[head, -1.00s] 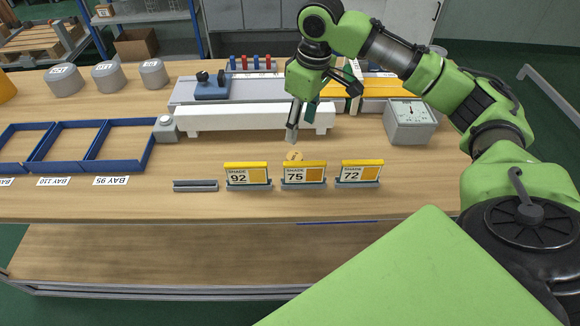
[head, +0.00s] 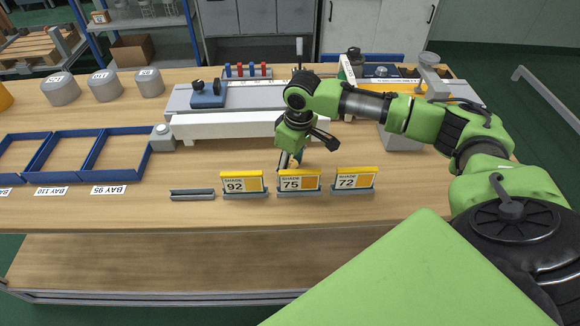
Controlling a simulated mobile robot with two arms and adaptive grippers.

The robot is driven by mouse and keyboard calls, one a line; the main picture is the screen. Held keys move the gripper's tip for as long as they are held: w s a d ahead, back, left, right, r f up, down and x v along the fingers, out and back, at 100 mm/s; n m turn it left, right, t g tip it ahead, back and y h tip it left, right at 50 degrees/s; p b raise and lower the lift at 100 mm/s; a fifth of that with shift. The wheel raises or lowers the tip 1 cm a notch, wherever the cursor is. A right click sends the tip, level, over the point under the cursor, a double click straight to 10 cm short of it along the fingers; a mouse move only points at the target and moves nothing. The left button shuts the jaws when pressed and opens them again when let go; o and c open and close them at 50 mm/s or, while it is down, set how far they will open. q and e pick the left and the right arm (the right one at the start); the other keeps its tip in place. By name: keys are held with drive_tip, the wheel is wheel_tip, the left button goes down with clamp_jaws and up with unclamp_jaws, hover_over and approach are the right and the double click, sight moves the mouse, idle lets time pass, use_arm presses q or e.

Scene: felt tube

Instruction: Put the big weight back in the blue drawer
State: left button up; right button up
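My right gripper (head: 290,161) points down behind the SHADE 75 card, low over the bench. Its fingertips are small and partly covered, so I cannot tell if they are open or closed on something. The round brass-coloured piece that lay on the bench at this spot is hidden now by the gripper and card; I cannot tell whether it is the big weight. A blue edge (head: 360,57) shows at the back of the bench, behind my arm; I cannot tell whether it is the blue drawer. My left gripper is not in view.
Shade cards 92 (head: 241,182), 75 (head: 299,181) and 72 (head: 354,179) stand at the front. A white beam (head: 225,127) lies behind. Blue bay frames (head: 116,150) and grey cylinders (head: 62,90) are at left. A grey-white box (head: 400,139) stands behind my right arm.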

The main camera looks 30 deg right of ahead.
clamp_jaws()
drive_tip(key=shift+w, duration=0.1)
